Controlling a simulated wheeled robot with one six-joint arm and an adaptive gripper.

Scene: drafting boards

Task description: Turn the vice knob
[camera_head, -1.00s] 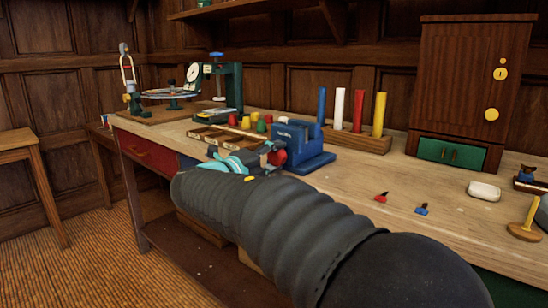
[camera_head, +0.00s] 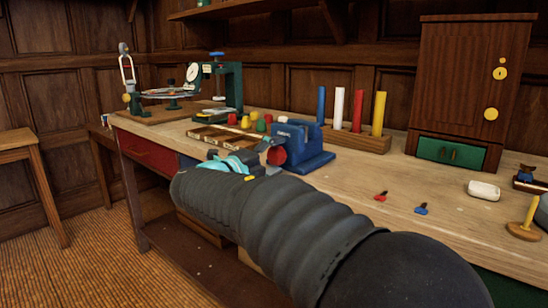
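The blue vice (camera_head: 314,150) stands on the workbench near its front edge, left of the middle. Its round red knob (camera_head: 277,155) faces my arm. My gripper (camera_head: 271,157), dark with a turquoise part behind it, is at the knob, with one finger above it and one low beside it. The arm's thick black sleeve hides part of the gripper. Whether the fingers press on the knob or stand just apart from it is unclear.
A tray with several coloured pieces (camera_head: 222,136) lies left of the vice. A wooden block with coloured rods (camera_head: 357,140) stands behind it. A small red piece (camera_head: 381,196) and a blue piece (camera_head: 421,209) lie on the bench (camera_head: 350,180) to the right, with bare wood around them.

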